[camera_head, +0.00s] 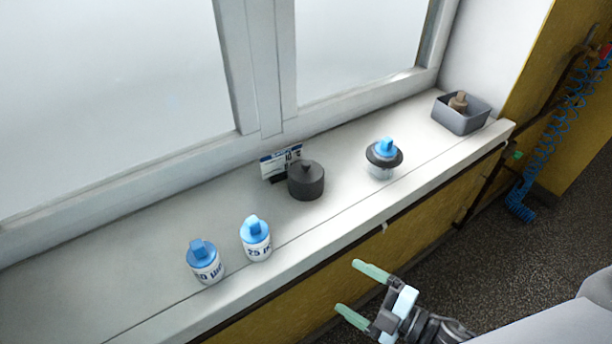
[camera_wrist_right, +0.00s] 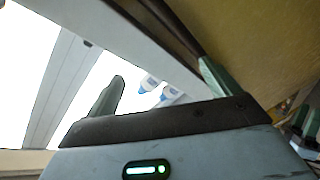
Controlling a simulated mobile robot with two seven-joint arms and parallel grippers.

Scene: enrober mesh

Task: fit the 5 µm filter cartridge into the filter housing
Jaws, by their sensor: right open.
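Two white cartridges with blue tops stand upright on the sill. The left one (camera_head: 205,262) has a partly hidden label ending in "0 µm"; the right one (camera_head: 256,240) seems to read "25 µ". I cannot make out a "5 µm" label. The filter housing (camera_head: 382,168) looks like a clear bowl with a dark collar, and a blue top (camera_head: 387,147) sticks up out of it. A dark round lid with a knob (camera_head: 306,182) sits left of it. My right gripper (camera_head: 361,294) is open and empty, in front of the sill. Its wrist view shows two small blue-and-white cartridges (camera_wrist_right: 149,83) beyond the fingers. My left gripper is out of view.
A small card (camera_head: 280,163) stands behind the lid, its text partly hidden. A grey bin (camera_head: 462,120) with a brown object stands at the sill's right end. The window frame bounds the sill (camera_head: 120,250) behind. A blue coiled hose (camera_head: 545,150) hangs at the far right.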

